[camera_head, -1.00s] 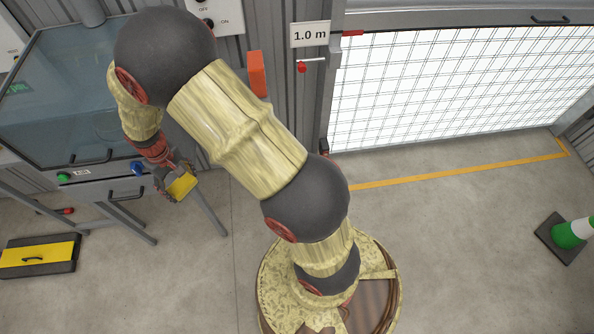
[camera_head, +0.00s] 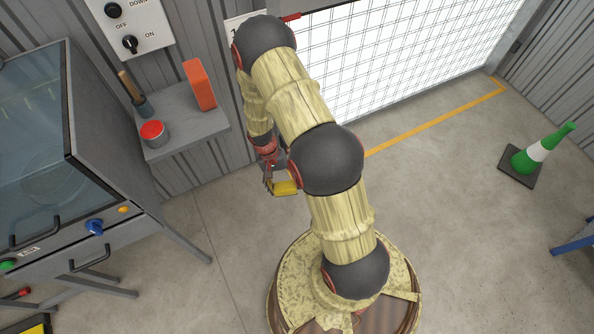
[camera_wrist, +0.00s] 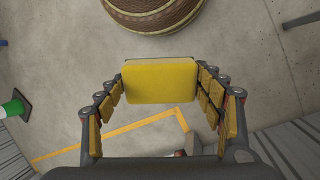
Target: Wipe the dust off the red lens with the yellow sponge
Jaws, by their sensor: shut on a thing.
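The yellow sponge (camera_head: 284,188) is held in my gripper (camera_head: 272,178), above open floor and to the right of the wall shelf. In the wrist view the sponge (camera_wrist: 160,82) lies between the fingers of my gripper (camera_wrist: 162,90), which are shut on it. A round grey piece with a red top, which looks like the red lens (camera_head: 152,130), sits on the shelf, apart from the sponge. It is too small to tell whether dust is on it. The lens does not show in the wrist view.
The grey shelf (camera_head: 180,136) also holds an orange block (camera_head: 200,85) and a wooden-handled brush (camera_head: 135,92). A glass-fronted cabinet (camera_head: 40,150) stands at left. A green and white cone (camera_head: 530,160) stands at right.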

